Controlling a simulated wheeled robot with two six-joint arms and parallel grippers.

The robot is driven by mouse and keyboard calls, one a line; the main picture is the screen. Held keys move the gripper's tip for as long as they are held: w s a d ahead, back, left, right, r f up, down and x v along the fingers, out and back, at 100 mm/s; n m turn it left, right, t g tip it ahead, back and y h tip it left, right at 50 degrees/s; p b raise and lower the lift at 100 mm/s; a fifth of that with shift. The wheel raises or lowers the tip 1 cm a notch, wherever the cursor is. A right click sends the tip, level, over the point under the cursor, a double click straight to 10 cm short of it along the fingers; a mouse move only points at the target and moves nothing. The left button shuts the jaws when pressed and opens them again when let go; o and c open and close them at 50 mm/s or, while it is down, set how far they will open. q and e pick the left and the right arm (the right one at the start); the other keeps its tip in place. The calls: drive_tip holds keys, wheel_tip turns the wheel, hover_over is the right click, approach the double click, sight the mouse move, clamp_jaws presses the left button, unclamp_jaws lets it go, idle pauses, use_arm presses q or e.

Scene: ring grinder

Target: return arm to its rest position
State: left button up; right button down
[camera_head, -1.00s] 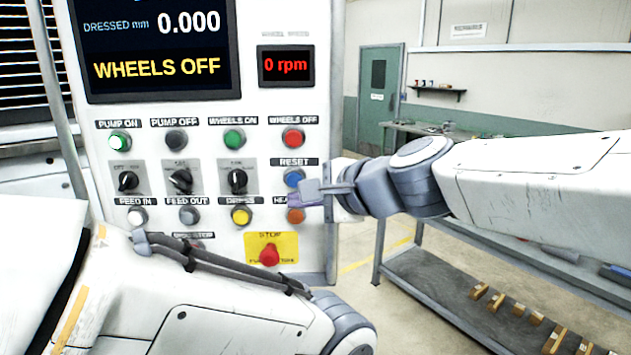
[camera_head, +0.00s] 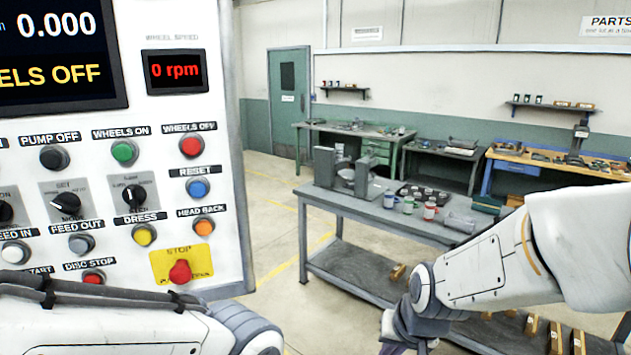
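My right arm comes in from the right and reaches down to the bottom edge. My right gripper (camera_head: 408,346) is partly cut off there, in front of the grey bench's lower shelf and clear of the control panel (camera_head: 226,262). Whether its fingers are open or shut does not show. My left arm lies across the bottom left, below the panel's buttons, and its gripper is out of view. The panel's screen (camera_head: 55,50) reads 0.000 and "...ELS OFF", and the speed display (camera_head: 175,71) reads 0 rpm.
The red stop button (camera_head: 180,272) sits low on the panel. A grey bench (camera_head: 335,203) with cups and metal parts stands at centre right, with brown blocks (camera_head: 530,335) on its lower shelf. Open floor (camera_head: 262,215) lies between panel and bench. A green door (camera_head: 288,95) is behind.

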drive_tip(key=s+d+f+n+g+h, duration=0.1)
drive_tip(key=s+d+f+n, duration=0.1)
drive_tip(key=s+d+f, duration=0.3)
drive_tip(key=s+a+f+n+g+b, duration=0.1)
drive_tip(key=s+a+n+g+b, duration=0.2)
drive_tip(key=s+a+n+b, duration=0.4)
drive_tip(key=s+a+b, duration=0.1)
drive_tip(key=s+a, duration=0.5)
drive_tip(key=shift+s+y, duration=0.25)
drive_tip(key=shift+y, duration=0.05)
